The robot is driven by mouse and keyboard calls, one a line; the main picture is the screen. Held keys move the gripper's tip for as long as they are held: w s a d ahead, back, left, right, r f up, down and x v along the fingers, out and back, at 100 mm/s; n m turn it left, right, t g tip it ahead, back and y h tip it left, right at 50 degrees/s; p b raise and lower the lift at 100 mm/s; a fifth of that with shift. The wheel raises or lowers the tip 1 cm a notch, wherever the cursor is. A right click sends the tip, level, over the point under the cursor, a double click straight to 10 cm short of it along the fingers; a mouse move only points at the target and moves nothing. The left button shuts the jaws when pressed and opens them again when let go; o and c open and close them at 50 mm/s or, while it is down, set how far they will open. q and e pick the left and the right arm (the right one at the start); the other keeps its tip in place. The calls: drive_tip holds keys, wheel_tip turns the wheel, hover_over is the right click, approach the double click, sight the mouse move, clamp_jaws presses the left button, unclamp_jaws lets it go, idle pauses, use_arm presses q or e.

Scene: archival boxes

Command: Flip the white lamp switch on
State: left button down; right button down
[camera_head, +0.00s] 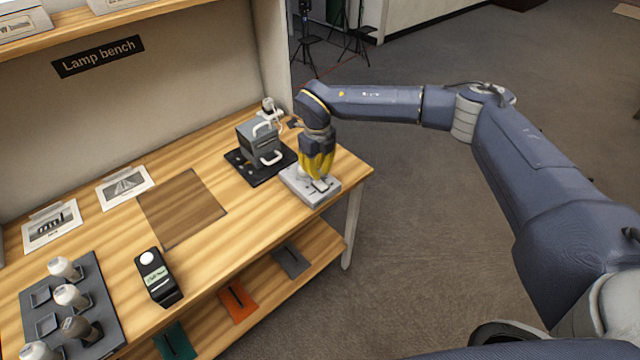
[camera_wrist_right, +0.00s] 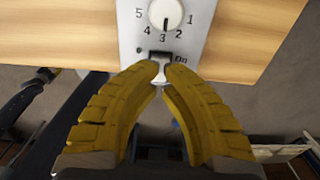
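The light grey switch box (camera_head: 329,195) stands at the bench's right front corner. In the right wrist view, its panel (camera_wrist_right: 200,22) has a round dial (camera_wrist_right: 166,14), numbers and an "On" label right of the switch slot. The white lamp switch (camera_wrist_right: 161,77) is a short lever below the dial, partly hidden by my fingers. My right gripper (camera_head: 318,178) points down over the box. Its yellow fingertips (camera_wrist_right: 161,68) are nearly together, with the lever between them. My left gripper is not in view.
A grey lamp unit with a handle (camera_head: 258,143) stands on a black base just left of the switch box. A black device (camera_head: 157,277) and a grey tray of bulbs (camera_head: 98,300) are further left. The brown mat (camera_head: 181,208) is clear.

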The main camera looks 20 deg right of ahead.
drive_tip(key=shift+f, duration=1.95)
idle(1.7)
drive_tip(key=shift+r, duration=3.55)
